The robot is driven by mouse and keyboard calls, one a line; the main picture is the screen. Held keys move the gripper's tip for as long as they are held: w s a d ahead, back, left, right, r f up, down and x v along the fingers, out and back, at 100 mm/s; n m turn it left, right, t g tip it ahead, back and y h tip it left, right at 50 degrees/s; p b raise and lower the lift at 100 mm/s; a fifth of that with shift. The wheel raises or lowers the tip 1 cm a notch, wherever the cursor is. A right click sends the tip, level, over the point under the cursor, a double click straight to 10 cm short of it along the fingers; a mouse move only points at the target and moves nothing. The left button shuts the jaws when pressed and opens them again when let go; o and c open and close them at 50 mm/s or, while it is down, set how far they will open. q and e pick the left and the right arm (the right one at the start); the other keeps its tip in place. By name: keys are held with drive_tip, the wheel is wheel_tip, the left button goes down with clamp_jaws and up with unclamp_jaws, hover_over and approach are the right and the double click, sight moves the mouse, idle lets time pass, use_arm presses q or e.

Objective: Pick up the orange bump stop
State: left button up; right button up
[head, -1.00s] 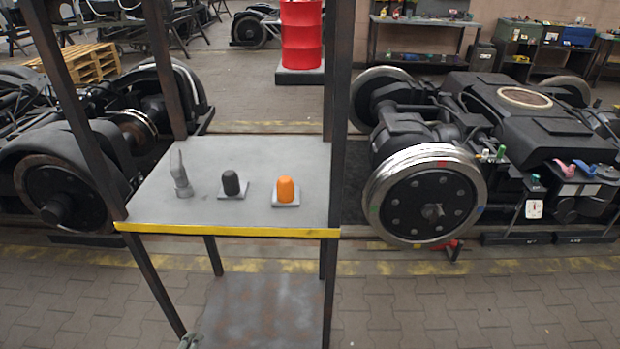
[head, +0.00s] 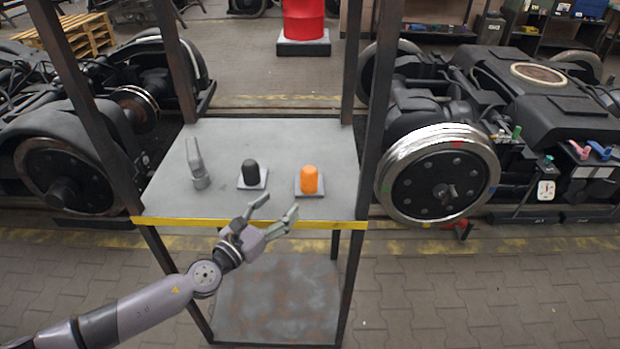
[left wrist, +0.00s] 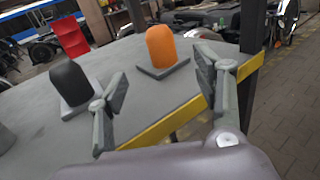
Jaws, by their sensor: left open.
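The orange bump stop (head: 309,179) stands upright on a small grey square plate on the shelf top, near its right side. It also shows in the left wrist view (left wrist: 160,46), beyond and between my fingers. My left gripper (head: 279,208) is open and empty. It is at the yellow front edge of the shelf, in front of the bump stop and a little to its left. In the left wrist view its two fingers (left wrist: 163,88) are spread wide, apart from the bump stop. My right gripper is not in view.
A black bump stop (head: 250,172) on its own plate stands left of the orange one. A grey tool-like part (head: 196,165) stands further left. Dark posts (head: 378,110) rise at the shelf's corners. The yellow edge (head: 180,221) runs along the front. A wheeled bogie (head: 440,175) is at right.

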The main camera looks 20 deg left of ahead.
sight(304, 181)
use_arm(q)
drive_tip(key=x, duration=0.7)
drive_tip(key=shift+w+d+p, duration=0.1)
drive_tip(key=shift+w+p, duration=0.2)
drive_tip(key=shift+p, duration=0.1)
drive_tip(key=shift+x, duration=3.15)
drive_tip(key=shift+s, duration=0.1)
drive_tip(key=shift+c, duration=0.2)
drive_tip(key=c, duration=0.7)
clamp_jaws()
drive_tip(key=shift+r, duration=0.1)
